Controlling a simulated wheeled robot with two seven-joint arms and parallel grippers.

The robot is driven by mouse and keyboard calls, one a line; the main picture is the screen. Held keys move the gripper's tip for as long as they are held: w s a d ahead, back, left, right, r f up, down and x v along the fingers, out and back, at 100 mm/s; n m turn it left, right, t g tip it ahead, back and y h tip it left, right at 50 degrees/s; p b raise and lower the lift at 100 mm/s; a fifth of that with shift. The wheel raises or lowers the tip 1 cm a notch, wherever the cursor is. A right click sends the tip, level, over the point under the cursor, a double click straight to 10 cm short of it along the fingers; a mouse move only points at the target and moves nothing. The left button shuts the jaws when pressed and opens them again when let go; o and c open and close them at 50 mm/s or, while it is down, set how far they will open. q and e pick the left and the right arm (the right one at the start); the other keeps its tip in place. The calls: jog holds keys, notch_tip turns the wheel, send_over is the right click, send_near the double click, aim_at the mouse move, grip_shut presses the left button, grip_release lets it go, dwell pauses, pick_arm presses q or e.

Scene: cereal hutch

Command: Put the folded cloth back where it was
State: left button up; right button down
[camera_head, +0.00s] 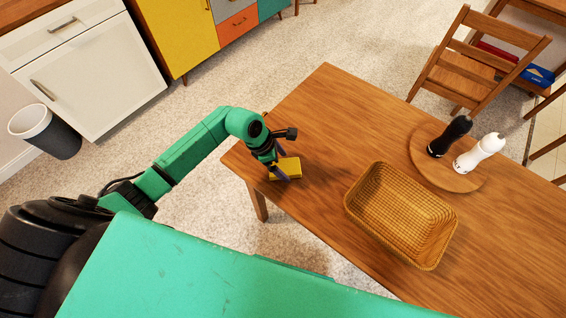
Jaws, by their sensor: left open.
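The folded cloth (289,169), a small yellow block-like fold, lies on the wooden table (330,120) near its left corner. My left gripper (282,173) is right over the cloth, with its fingers pointing down at it. The fingers are open and at the cloth's left part, hiding some of it. I cannot tell whether they touch it. My right gripper is not in view.
An empty wicker basket (402,213) stands on the table right of the cloth. Beyond it a round wooden board (464,182) carries a black mill (450,136) and a white mill (479,152). A wooden chair (474,62) stands at the far side. The table between cloth and basket is clear.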

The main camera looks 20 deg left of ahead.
pick_arm(q)
jog(key=b+v, duration=0.2)
jog(key=v, duration=0.9)
jog(key=shift+r, duration=0.3)
